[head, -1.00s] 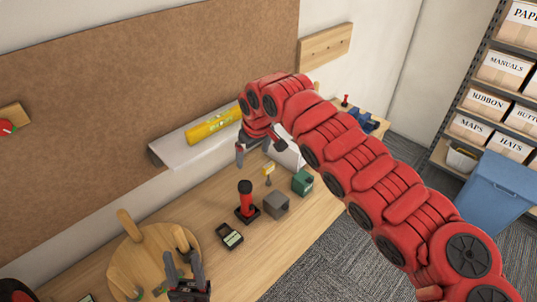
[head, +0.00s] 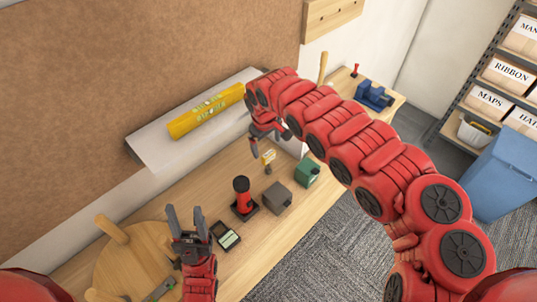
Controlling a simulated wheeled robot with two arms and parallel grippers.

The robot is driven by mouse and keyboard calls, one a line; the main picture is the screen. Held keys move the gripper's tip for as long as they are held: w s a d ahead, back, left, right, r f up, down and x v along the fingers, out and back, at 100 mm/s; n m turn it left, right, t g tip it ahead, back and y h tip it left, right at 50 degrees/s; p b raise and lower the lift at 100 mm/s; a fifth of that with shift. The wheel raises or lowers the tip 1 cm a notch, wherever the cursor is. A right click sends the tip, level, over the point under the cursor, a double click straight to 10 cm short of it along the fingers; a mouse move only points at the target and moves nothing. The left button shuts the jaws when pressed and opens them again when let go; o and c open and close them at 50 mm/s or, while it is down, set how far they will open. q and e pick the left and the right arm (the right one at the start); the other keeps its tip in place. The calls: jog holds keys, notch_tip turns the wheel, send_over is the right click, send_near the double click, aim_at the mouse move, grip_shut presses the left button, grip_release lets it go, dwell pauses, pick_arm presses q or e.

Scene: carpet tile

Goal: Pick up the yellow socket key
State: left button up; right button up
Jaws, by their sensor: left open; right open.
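A small upright piece with a yellow head (head: 268,156) and a dark lower part stands on the wooden workbench, in front of the wall shelf; it looks like the yellow socket key, but it is too small to be sure. My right gripper (head: 267,143) is open just above and behind it in the picture, fingers pointing down, with no visible contact. My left gripper (head: 185,213) is open and empty, fingers pointing up in the picture, over the front left of the bench.
Near the key stand a green box (head: 307,173), a grey block (head: 277,199) and a red-and-black tool (head: 242,196). A dark device (head: 226,236) and a round wooden piece with pegs (head: 112,268) lie left. A blue vise (head: 374,95) sits farther back.

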aim_at(267, 154)
jog(key=shift+w+f, duration=0.2)
jog(key=shift+f, duration=0.95)
jog(key=shift+s+f+p, duration=0.1)
jog(key=shift+f+p, duration=0.2)
jog(key=shift+f, duration=0.15)
jog(key=f, duration=0.2)
jog(key=w+f+p, duration=0.1)
jog(key=f, duration=0.1)
jog(key=shift+p, duration=0.3)
jog(key=shift+w+d+f, duration=0.1)
jog(key=shift+d+f, duration=0.15)
jog(key=shift+f, duration=0.2)
grip_shut()
